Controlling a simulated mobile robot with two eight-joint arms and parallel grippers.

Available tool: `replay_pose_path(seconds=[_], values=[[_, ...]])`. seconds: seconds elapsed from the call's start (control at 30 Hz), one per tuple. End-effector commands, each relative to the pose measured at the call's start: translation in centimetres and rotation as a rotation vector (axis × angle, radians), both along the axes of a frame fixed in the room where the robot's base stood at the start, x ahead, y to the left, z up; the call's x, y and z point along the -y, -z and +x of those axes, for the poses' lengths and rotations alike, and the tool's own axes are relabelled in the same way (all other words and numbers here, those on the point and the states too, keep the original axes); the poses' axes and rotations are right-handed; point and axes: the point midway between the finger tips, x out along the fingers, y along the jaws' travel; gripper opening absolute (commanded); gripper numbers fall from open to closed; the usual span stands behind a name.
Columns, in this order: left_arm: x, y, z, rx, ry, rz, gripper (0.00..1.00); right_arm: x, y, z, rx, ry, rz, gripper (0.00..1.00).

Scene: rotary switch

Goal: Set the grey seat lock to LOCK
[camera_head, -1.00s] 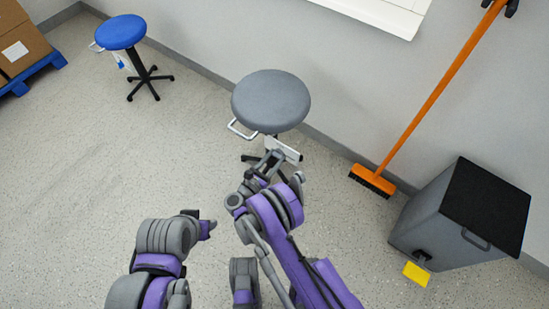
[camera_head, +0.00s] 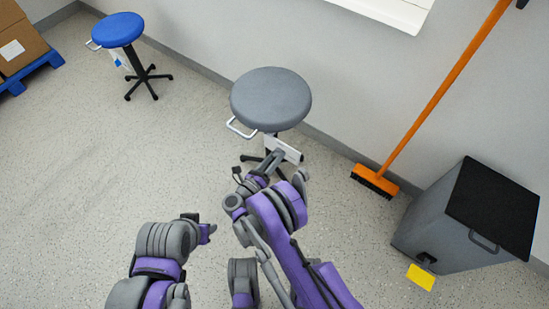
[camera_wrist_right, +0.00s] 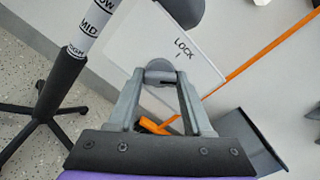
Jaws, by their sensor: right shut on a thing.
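The grey stool (camera_head: 271,98) stands near the wall in the head view. Its white lock plate (camera_head: 286,149) hangs below the seat and also shows in the wrist view (camera_wrist_right: 150,40), with the word LOCK and a short tick at its right. My right gripper (camera_wrist_right: 160,78) is shut on the grey lock knob (camera_wrist_right: 160,67) in front of the plate; the gripper also shows below the seat in the head view (camera_head: 275,158). The fingers hide part of the plate, and I cannot tell where the knob points. My left gripper (camera_head: 207,230) is low, away from the stool; its jaws are unclear.
A blue stool (camera_head: 118,29) stands at the back left beside boxes (camera_head: 18,40) on a blue pallet. An orange broom (camera_head: 440,90) leans on the wall to the right, near a grey bin (camera_head: 470,215) with a black lid. The floor at left is clear.

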Motion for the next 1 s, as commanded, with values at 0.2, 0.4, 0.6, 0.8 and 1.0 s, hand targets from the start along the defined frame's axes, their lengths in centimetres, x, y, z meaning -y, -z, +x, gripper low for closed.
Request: replay_pose_path(seconds=[0.2, 0.4, 0.6, 0.8, 1.0], values=[[0.00, 0.48, 0.09, -0.001, 0.000, 0.000, 0.47, 0.03, 0.09, -0.07, -0.120, 0.003, -0.166, 0.00], [0.00, 0.68, 0.13, -0.001, 0.000, 0.000, 0.47, 0.04, 0.04, -0.08, -0.230, 0.002, -0.321, 0.00], [0.00, 0.77, 0.14, -0.001, 0.000, 0.000, 0.47, 0.05, 0.02, -0.08, -0.335, 0.003, -0.470, 0.00], [0.00, 0.82, 0.15, -0.001, 0.000, 0.000, 0.47, 0.05, 0.00, -0.09, -0.422, 0.003, -0.593, 0.00], [0.00, 0.84, 0.16, -0.001, 0.000, 0.000, 0.47, 0.05, 0.00, -0.10, -0.484, 0.003, -0.679, 0.00]])
